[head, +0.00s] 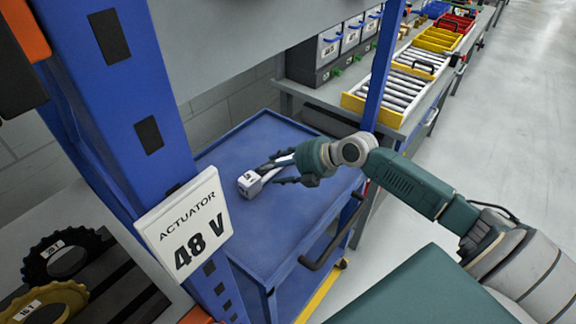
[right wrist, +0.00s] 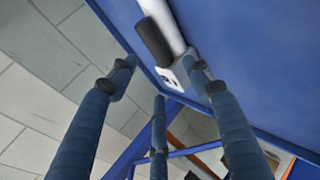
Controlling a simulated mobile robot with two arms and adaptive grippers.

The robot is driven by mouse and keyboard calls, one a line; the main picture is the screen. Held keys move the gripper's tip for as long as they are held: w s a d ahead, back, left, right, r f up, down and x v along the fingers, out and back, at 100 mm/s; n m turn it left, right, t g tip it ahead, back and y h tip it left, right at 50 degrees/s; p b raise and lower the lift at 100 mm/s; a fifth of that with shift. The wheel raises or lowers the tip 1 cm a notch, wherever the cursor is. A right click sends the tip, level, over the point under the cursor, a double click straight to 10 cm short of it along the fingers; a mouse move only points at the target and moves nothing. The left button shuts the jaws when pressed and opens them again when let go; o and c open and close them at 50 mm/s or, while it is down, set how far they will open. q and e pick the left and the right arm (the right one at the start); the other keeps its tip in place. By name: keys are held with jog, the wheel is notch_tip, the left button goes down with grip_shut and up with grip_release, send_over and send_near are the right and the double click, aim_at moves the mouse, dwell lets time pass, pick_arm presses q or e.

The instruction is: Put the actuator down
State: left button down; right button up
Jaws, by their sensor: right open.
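The actuator (head: 249,184), a light grey cylinder with a square labelled end block, lies on the blue top of a cart (head: 262,130). My right gripper (head: 276,172) is open over the actuator's rear part, its fingers around or beside it. In the right wrist view the actuator (right wrist: 172,22) shows as a white tube with a dark part and an end block, beyond the open fingers of the right gripper (right wrist: 160,75). I cannot tell whether any finger touches it. My left gripper is not in view.
A blue post stands left of the cart, with a sign "ACTUATOR 48 V" (head: 185,223). Dark and yellow gears (head: 62,255) lie on a shelf at lower left. A roller conveyor with a yellow tray (head: 385,98) runs behind. The cart top around the actuator is clear.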

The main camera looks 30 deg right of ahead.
jog(key=v, duration=0.8)
jog(key=shift+b, duration=0.45)
